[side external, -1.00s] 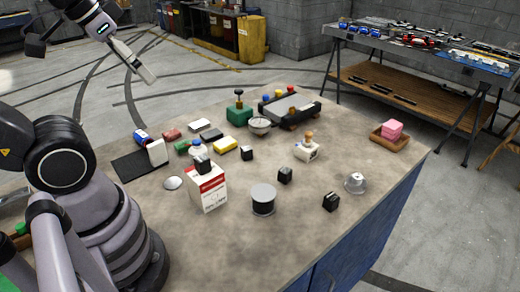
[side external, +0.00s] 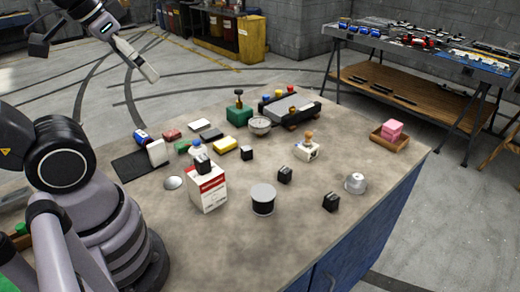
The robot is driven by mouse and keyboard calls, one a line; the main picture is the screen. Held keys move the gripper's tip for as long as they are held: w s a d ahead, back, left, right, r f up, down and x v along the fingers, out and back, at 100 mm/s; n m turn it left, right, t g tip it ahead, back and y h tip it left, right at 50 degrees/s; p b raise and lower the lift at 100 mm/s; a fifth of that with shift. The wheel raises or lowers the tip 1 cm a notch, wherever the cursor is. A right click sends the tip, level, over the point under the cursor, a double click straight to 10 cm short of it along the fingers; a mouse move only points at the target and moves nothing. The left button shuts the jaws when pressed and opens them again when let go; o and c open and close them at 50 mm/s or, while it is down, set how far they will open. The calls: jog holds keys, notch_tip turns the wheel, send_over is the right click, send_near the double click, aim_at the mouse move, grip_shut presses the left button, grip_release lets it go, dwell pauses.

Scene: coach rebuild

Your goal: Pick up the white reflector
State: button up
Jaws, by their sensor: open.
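The white reflector (side external: 200,126) appears to be the flat white block lying on the table, in a cluster with a red block (side external: 172,134), a green block (side external: 183,146) and a yellow block (side external: 225,144). My gripper (side external: 151,74) is at the upper left, raised well above the table and apart from the white block. It is open, seen edge-on, with nothing visible between its fingers.
A blue item (side external: 141,136), an upright white block (side external: 157,152) on a dark mat (side external: 130,167) and a green-based stamp-like item (side external: 238,115) stand around the cluster. A white-red box (side external: 208,190) stands nearer.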

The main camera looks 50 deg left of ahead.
jog(key=w+a+f+n+t, duration=0.1)
jog(key=w+f+n, duration=0.15)
jog(key=w, duration=0.45)
jog(key=w+a+f+n+t, duration=0.1)
jog(key=w+f+n, duration=0.15)
jog(key=w, duration=0.45)
jog(key=w+a+f+n+y, duration=0.4)
jog(key=w+a+f+n, duration=0.35)
jog(key=a, duration=0.25)
jog(key=n+g+y, duration=0.6)
jog(key=g+y, duration=0.3)
send_over(156, 145)
notch_tip(156, 145, down, 15)
notch_tip(156, 145, down, 7)
jog(key=shift+f, duration=0.2)
jog(key=shift+n+x, duration=0.25)
jog(key=shift+x, duration=0.85)
jog(key=shift+w+a+f, duration=0.1)
jog(key=shift+a, duration=0.25)
